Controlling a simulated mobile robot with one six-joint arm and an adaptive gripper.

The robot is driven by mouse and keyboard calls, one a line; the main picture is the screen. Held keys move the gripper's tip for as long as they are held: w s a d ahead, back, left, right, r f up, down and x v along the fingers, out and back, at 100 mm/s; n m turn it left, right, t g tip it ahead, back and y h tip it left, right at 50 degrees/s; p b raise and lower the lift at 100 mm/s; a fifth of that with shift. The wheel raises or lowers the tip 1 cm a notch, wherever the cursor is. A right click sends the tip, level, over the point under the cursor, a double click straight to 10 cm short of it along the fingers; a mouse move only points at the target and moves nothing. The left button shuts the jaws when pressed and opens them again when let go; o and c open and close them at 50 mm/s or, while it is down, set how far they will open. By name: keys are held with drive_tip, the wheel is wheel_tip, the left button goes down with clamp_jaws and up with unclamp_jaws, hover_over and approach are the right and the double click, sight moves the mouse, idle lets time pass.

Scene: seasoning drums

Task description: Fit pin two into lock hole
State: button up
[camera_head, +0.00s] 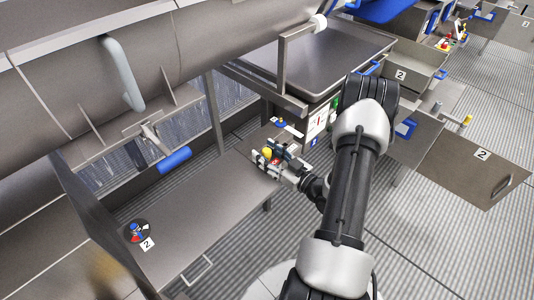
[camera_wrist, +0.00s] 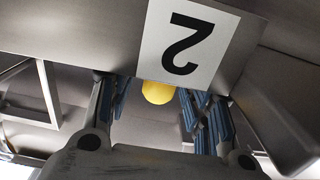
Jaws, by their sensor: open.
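A yellow round knob (camera_head: 267,153) shows at my gripper (camera_head: 279,160), by the far right corner of the steel bench. In the wrist view the knob (camera_wrist: 157,92) lies between the blue-padded fingers of my gripper (camera_wrist: 160,105), with visible room on both sides. The fingers are open. I cannot tell whether the knob belongs to pin two; its shaft is hidden. No lock hole can be made out in either view. An upside-down number 2 label (camera_wrist: 184,43) is on a steel plate just beyond the fingers.
Opened steel panels (camera_head: 470,165) stand at the right.

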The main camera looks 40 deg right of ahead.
drive_tip(key=s, duration=1.2)
drive_tip(key=shift+d, duration=0.45)
